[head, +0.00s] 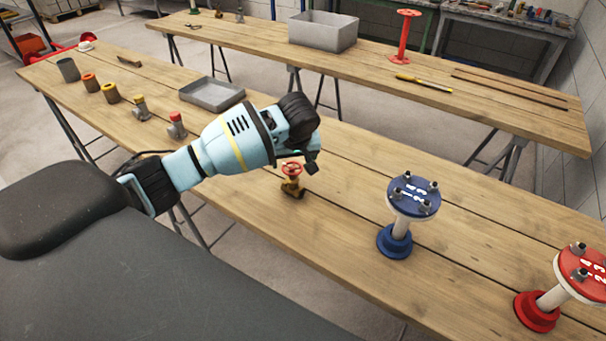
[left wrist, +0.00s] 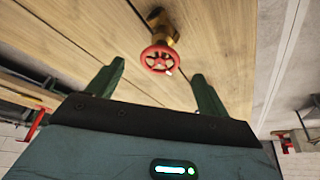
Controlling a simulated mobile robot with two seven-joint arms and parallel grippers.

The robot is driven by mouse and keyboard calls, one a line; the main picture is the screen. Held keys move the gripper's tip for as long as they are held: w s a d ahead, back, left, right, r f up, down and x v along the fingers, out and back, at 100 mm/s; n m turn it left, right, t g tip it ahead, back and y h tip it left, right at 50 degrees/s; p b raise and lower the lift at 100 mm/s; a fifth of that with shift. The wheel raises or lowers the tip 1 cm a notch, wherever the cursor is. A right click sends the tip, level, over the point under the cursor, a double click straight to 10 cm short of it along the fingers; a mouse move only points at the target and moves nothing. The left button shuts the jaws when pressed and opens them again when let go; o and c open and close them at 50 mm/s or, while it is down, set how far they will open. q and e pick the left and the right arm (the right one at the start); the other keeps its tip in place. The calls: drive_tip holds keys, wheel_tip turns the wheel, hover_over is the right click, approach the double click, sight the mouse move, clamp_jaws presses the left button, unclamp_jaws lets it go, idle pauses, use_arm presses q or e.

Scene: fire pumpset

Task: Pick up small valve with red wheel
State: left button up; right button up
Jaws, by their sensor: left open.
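The small valve with a red wheel (head: 292,181) stands on the near wooden table, its body brass-coloured. In the left wrist view the valve's red wheel (left wrist: 160,59) shows in front of the gap between the fingers, with the brass body beyond it. My left gripper (head: 306,165) is just above and behind the valve in the head view. Its two green fingers show apart in the left wrist view (left wrist: 155,88), with nothing between them that I can see gripped. My right gripper is not in view.
A blue flanged stand (head: 414,197) and a red one (head: 583,272) stand to the right on the near table (head: 345,208). A grey tray (head: 212,94) and several small fittings are at the left. The far table holds a grey bin (head: 323,32) and a red stand (head: 405,37).

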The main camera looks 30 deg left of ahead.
sight(292, 166)
use_arm(q)
drive_tip(key=shift+w, duration=0.55)
drive_tip(key=shift+s+a+f, duration=0.1)
drive_tip(key=shift+s, duration=0.15)
drive_tip(key=shift+f, duration=0.3)
drive_tip(key=shift+w+a+f, duration=0.1)
drive_tip(key=shift+a+f, duration=0.1)
drive_tip(key=shift+f, duration=0.25)
drive_tip(key=shift+w+a+f, duration=0.15)
drive_tip(key=shift+w+f, duration=0.15)
drive_tip(key=shift+f, duration=0.2)
drive_tip(key=x, duration=0.4)
drive_tip(key=shift+a+f+b, duration=0.15)
drive_tip(key=shift+f+b, duration=0.2)
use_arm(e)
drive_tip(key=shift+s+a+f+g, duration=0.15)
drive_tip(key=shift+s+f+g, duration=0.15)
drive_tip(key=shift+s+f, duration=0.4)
